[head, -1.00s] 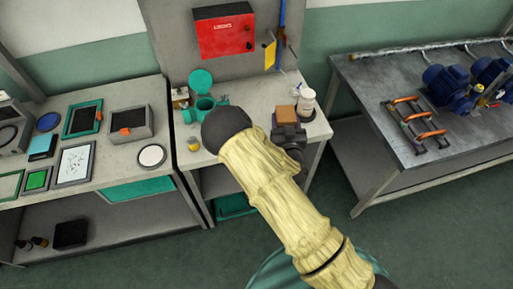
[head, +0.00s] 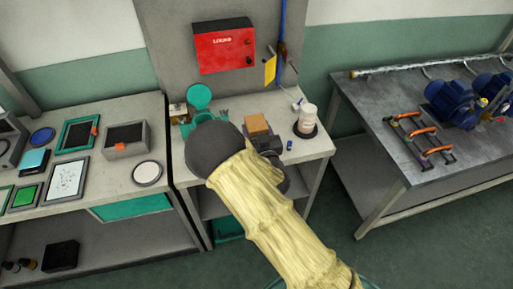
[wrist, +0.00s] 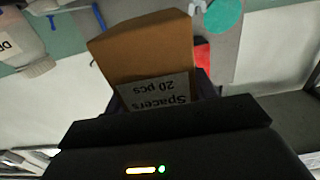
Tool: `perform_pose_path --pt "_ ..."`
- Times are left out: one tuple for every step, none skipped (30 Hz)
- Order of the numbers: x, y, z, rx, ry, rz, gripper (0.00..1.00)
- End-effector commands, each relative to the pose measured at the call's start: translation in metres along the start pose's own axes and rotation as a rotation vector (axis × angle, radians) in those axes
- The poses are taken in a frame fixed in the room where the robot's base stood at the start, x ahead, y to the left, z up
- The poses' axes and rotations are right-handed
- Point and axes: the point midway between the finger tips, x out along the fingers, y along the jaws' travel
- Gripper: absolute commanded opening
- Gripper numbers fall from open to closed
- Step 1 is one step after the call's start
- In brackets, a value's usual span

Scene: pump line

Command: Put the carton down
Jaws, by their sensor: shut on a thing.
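The carton (head: 257,124) is a small brown box over the middle bench, left of a white bottle. In the wrist view the carton (wrist: 145,50) fills the middle, with a white label reading "Spacers 20 pcs" upside down. My gripper (head: 265,142) is shut on the carton; in the wrist view its dark body hides the carton's lower part. I cannot tell whether the carton touches the bench top.
The white bottle (head: 308,118) stands on a dark disc at the right of the middle bench (head: 312,147). A teal pump part (head: 199,97) lies behind my arm. A small blue item (head: 290,145) lies near the front. A red box (head: 222,45) hangs behind.

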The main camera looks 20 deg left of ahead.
Motion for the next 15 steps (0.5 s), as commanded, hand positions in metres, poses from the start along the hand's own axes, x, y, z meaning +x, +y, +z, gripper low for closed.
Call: perform_pose_path --pt "0.000 0.000 0.009 -0.002 -0.002 0.000 0.25" --pt "0.000 0.000 0.014 -0.003 -0.002 -0.001 0.25" --pt "0.000 0.000 0.020 -0.003 -0.001 -0.001 0.25" --pt "0.000 0.000 0.023 -0.002 -0.001 -0.001 0.25" --pt "0.000 0.000 0.026 -0.001 0.001 -0.001 0.25" --pt "0.000 0.000 0.029 -0.001 0.001 0.000 0.25" --pt "0.000 0.000 0.031 0.000 0.001 0.000 0.25" --pt "0.000 0.000 0.032 0.000 0.001 0.000 0.25" --pt "0.000 0.000 0.032 0.001 0.002 0.000 0.25" --pt "0.000 0.000 0.032 0.001 0.002 0.000 0.25" --pt "0.000 0.000 0.032 0.001 0.002 0.000 0.25" --pt "0.000 0.000 0.032 0.001 0.002 0.000 0.25" --pt "0.000 0.000 0.032 0.001 0.002 0.001 0.25" --pt "0.000 0.000 0.032 0.001 0.002 0.001 0.25" --pt "0.000 0.000 0.032 0.001 0.002 0.001 0.25"
